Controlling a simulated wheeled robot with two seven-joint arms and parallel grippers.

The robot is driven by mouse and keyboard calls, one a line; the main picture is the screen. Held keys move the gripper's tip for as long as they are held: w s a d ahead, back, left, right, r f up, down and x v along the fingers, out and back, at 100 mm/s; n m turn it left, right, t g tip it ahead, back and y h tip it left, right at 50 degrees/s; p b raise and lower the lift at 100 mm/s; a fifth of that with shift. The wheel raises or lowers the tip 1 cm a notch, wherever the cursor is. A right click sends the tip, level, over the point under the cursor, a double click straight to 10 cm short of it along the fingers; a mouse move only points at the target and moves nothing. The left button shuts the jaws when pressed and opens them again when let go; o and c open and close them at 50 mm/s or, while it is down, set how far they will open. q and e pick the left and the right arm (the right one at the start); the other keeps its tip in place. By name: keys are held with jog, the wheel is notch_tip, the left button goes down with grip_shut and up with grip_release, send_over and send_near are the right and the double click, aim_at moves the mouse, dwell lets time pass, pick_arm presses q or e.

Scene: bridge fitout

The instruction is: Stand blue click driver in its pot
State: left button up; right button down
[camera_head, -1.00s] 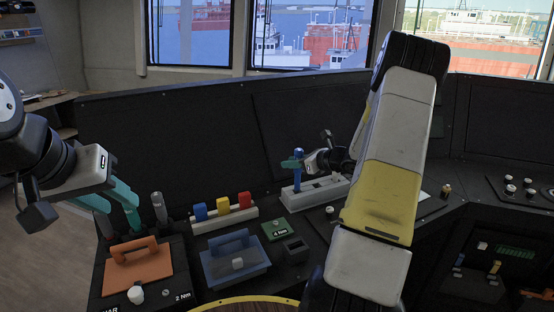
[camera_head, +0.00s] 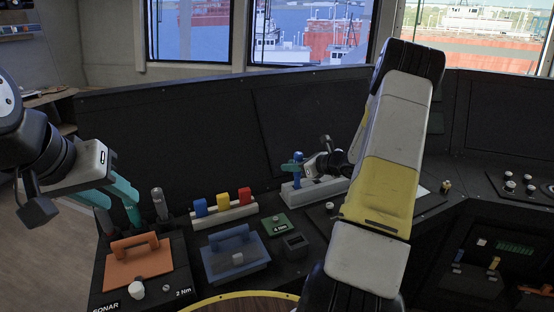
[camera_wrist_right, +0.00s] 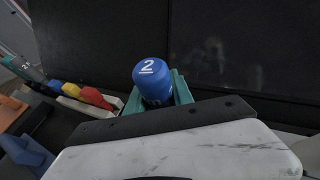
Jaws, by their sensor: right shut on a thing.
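The blue click driver (camera_head: 298,156) has a blue cap marked 2, which shows in the right wrist view (camera_wrist_right: 153,80). It stands about upright over the pale grey block (camera_head: 322,188), its lower end at the block's left part. Whether its tip is inside a hole there cannot be told. My right gripper (camera_head: 291,165) is shut on it with teal fingers around it below the cap. I cannot tell which opening is its pot. My left gripper (camera_head: 118,203) is open and empty, its teal fingers apart above the console's left end.
A white rack with blue, yellow and red pieces (camera_head: 223,201) stands left of the block. An orange handled plate (camera_head: 138,264), a blue handled plate (camera_head: 235,252), a grey upright tool (camera_head: 159,203) and a green label (camera_head: 278,226) are nearby. A dark panel rises behind.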

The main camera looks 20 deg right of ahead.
jog(key=shift+f, duration=1)
jog(key=shift+f, duration=0.1)
jog(key=c, duration=1)
grip_release()
jog(key=shift+c, duration=0.2)
jog(key=shift+s, duration=0.1)
jog(key=v, duration=0.7)
jog(key=shift+s+d, duration=0.15)
jog(key=shift+d, duration=0.05)
jog(key=shift+s, duration=0.1)
